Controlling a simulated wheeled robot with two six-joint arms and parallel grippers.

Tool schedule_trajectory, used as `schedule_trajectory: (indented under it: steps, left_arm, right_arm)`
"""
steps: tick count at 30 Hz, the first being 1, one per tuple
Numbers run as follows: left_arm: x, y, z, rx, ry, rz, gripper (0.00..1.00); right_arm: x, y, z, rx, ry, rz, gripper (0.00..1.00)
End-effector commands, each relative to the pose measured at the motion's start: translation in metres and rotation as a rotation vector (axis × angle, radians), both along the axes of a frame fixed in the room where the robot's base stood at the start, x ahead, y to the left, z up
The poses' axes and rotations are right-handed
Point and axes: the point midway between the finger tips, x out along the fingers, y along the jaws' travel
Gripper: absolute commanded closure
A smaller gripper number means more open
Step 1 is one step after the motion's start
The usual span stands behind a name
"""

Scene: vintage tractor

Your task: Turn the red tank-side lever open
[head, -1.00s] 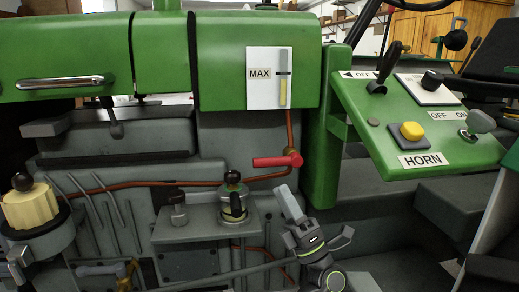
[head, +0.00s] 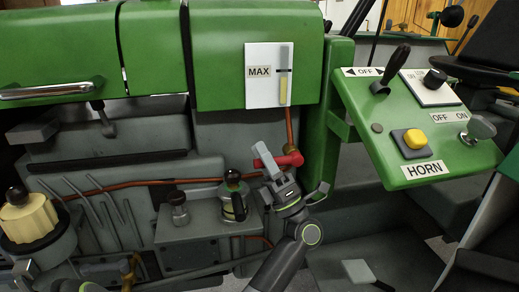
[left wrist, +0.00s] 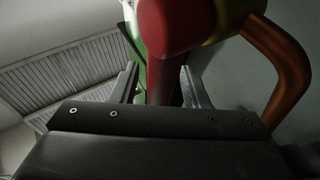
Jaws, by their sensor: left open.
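The red tank-side lever (head: 291,160) sits at the end of the copper pipe, below the green tank (head: 220,60) in the head view. My left gripper (head: 293,170) is at the lever from below, its fingers partly covering it. In the left wrist view the lever (left wrist: 165,88) runs down between the two open fingers (left wrist: 160,84), with its thick red end close above them. A gap seems to remain on each side, so the fingers are around it but not closed. My right gripper is not in view.
A gauge plate marked MAX (head: 268,76) is above the lever. A small glass-bowl filter (head: 234,195) stands close left of my gripper. The copper pipe (left wrist: 283,65) bends close by on the right in the wrist view. A green control panel (head: 415,120) is at right.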

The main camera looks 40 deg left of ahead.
Motion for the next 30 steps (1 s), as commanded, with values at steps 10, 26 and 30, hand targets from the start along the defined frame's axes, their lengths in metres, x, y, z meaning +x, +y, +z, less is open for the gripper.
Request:
schedule_trajectory:
  steps: [10, 26, 30]
  left_arm:
    - [-0.0002, 0.0004, 0.001, 0.0, 0.0, 0.0, 0.59]
    - [-0.0002, 0.0004, 0.001, 0.0, 0.0, 0.0, 1.0]
    - [-0.0049, 0.0002, -0.0002, -0.008, -0.009, -0.001, 1.0]
  right_arm:
    - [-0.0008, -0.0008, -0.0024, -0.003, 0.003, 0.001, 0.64]
    - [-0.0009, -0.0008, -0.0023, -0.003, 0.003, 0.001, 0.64]
    - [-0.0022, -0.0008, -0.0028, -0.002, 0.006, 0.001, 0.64]
